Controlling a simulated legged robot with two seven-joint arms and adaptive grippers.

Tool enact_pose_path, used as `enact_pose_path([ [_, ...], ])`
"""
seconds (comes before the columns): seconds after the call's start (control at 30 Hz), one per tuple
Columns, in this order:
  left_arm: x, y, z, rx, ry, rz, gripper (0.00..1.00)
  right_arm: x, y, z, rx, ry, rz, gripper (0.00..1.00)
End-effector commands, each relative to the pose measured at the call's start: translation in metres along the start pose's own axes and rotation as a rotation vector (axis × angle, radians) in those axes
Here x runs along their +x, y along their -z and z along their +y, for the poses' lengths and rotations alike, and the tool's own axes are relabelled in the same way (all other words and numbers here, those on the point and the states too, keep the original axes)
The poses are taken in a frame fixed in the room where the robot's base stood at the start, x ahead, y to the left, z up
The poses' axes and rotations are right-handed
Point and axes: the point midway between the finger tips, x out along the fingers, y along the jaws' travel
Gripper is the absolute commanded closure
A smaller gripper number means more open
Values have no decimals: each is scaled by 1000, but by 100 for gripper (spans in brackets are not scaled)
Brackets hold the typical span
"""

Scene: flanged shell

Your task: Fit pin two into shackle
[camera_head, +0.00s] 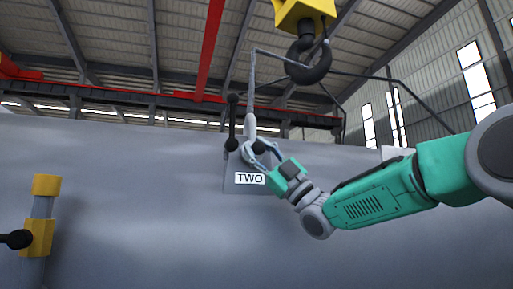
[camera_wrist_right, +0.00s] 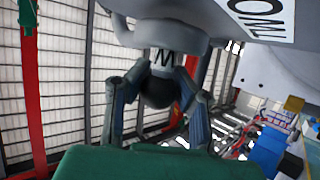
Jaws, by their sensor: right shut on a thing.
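My right gripper (camera_head: 262,153) reaches in from the right, beside the grey shackle (camera_head: 250,126) above the white TWO label (camera_head: 250,179). In the right wrist view its two fingers (camera_wrist_right: 162,84) close around a dark rounded piece (camera_wrist_right: 158,92), which I take to be pin two. The piece lies against the underside of a pale grey fitting (camera_wrist_right: 165,35). How far it enters the shackle is hidden. A dark bar with knobbed ends (camera_head: 232,120) stands upright just left of the shackle. My left gripper is not in view.
A yellow crane block with a dark hook (camera_head: 312,62) hangs above, with thin sling lines running down from it. The large grey shell wall (camera_head: 130,200) fills the lower view. A yellow fitting (camera_head: 40,238) with a black knob stands at lower left.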

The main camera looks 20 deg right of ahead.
Motion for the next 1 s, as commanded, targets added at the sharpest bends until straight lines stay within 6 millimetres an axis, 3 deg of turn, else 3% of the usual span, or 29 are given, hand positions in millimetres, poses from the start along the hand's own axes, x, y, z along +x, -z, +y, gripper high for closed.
enact_pose_path([
  [0.43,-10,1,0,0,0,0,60,5,-11,2,-1,-2,-1,100],
  [0.47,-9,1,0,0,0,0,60,4,-10,2,-2,-2,0,71],
  [0.5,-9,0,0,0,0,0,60,4,-10,2,-1,-2,0,57],
  [0.87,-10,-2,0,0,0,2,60,2,-11,0,0,0,-2,57],
  [1.0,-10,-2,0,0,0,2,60,-11,-11,0,2,0,-3,57],
])
